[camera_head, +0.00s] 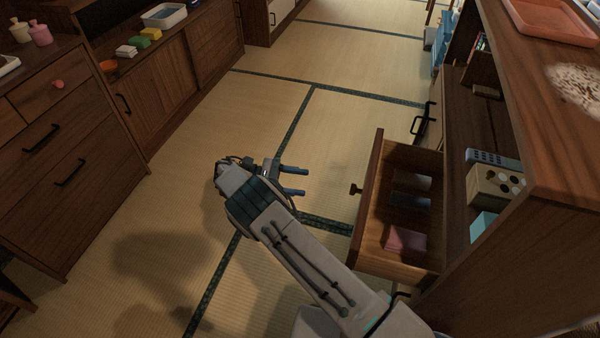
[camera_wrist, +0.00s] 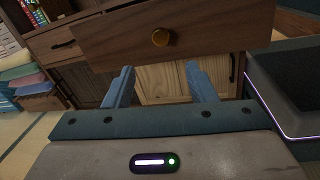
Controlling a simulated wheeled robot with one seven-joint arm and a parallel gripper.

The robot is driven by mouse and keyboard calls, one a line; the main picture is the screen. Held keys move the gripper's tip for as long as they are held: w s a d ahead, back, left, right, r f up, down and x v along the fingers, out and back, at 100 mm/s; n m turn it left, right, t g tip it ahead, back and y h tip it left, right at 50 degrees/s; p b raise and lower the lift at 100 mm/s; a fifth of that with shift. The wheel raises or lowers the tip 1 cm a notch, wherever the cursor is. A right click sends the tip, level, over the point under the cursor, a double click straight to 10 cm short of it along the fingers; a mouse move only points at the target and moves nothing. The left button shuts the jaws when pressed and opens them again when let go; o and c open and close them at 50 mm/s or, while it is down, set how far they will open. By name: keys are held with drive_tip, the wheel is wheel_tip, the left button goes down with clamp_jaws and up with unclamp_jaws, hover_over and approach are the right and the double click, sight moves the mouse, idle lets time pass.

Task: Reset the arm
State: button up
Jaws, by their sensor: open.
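My gripper (camera_head: 293,181) is open and empty in the head view, held above the tatami floor to the left of an open wooden drawer (camera_head: 367,200). Its two blue fingers point right, toward the drawer front, and are apart from it. In the wrist view the fingers of my gripper (camera_wrist: 162,88) stand apart with nothing between them. The drawer front (camera_wrist: 200,30) with its round knob (camera_wrist: 161,37) shows beyond and above the fingertips. My arm reaches up from the bottom of the head view.
The drawer holds a pink folded item (camera_head: 405,240) and dark items. A wooden cabinet (camera_head: 545,130) stands at right, bearing an orange tray (camera_head: 552,22). Low wooden cabinets (camera_head: 75,165) line the left. The tatami floor (camera_head: 290,60) between is clear.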

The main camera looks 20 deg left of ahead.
drive_tip(key=d+r+m+g+y+p, duration=0.25)
drive_tip(key=d+r+p, duration=0.35)
drive_tip(key=r, duration=0.5)
drive_tip(key=w+d+r+m+g+y+p, duration=0.15)
drive_tip(key=d+r+y+p, duration=0.25)
drive_tip(key=d+r, duration=0.5)
drive_tip(key=d+r+m+g+y+p, duration=0.1)
drive_tip(key=d+r+m+y+p, duration=0.3)
drive_tip(key=r, duration=0.8)
drive_tip(key=s+d+r+m+t+y+p, duration=0.2)
drive_tip(key=s+d+r+p, duration=0.4)
drive_tip(key=s+r+p, duration=0.3)
drive_tip(key=s+d+r+m+t+y+p, duration=0.3)
drive_tip(key=s+d+r+m+y+p, duration=0.2)
drive_tip(key=s+r, duration=0.7)
drive_tip(key=shift+s+d+r+m+t+p, duration=0.15)
drive_tip(key=shift+d+r+m+t+p, duration=0.15)
drive_tip(key=shift+d+r+m+p, duration=1.35)
drive_tip(key=shift+a+f+n+p, duration=0.2)
drive_tip(key=shift+a+n+p, duration=0.2)
drive_tip(key=shift+a, duration=0.3)
